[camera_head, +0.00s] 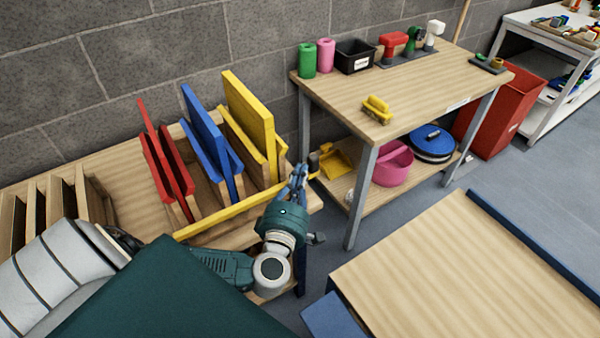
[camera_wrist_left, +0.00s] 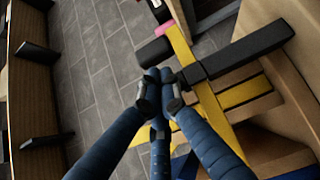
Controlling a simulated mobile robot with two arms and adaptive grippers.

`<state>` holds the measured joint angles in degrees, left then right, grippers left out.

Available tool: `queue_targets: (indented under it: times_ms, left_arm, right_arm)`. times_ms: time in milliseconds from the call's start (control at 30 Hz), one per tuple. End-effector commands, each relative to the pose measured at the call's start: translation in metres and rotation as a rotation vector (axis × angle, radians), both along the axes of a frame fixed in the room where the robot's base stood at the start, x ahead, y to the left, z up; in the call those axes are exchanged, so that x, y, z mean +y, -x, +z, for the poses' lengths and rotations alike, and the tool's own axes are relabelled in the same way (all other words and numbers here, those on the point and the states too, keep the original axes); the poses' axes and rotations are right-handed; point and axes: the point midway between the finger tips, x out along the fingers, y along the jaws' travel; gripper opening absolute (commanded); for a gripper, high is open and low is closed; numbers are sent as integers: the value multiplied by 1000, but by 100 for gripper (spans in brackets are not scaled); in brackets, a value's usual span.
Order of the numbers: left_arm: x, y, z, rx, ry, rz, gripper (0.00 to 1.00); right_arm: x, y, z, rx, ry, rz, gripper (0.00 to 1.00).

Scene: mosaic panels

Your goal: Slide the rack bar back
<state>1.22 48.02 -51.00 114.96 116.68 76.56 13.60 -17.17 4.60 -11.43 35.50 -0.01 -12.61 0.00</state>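A wooden rack (camera_head: 100,170) holds red (camera_head: 165,165), blue (camera_head: 207,130) and yellow panels (camera_head: 252,115). A long yellow bar (camera_head: 230,207) runs along its front edge. In the left wrist view, a yellow bar (camera_wrist_left: 209,100) passes beside the fingertips, with a black handle-like piece (camera_wrist_left: 245,53) across it. My left gripper (camera_head: 300,175) is at the rack's right end, near the bar's end. In the wrist view its blue fingers (camera_wrist_left: 160,85) converge until the tips nearly meet, beside the black piece. I see nothing clearly held between them. My right gripper is out of view.
A wooden workbench (camera_head: 420,85) stands right of the rack, with a pink bucket (camera_head: 391,165) on its lower shelf. Another table (camera_head: 470,270) is at lower right. Grey floor lies between. A red bin (camera_head: 508,110) stands farther right.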

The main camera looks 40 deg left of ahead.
Motion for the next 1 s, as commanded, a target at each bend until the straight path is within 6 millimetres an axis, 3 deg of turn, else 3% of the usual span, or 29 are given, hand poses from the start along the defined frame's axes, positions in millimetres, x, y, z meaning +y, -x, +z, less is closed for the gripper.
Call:
queue_targets:
  times_ms: [167, 367, 633, 1000]
  left_arm:
    - [-3, -7, 1, 0, 2, 1, 0]
    - [-16, -40, 3, -1, 5, 6, 0]
    - [-50, -119, 1, 0, 9, 4, 0]
    - [-91, -217, -3, -1, 4, 0, 0]
  right_arm:
    - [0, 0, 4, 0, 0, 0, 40]
    - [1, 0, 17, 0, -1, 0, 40]
    - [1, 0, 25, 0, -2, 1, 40]
    - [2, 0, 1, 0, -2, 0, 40]
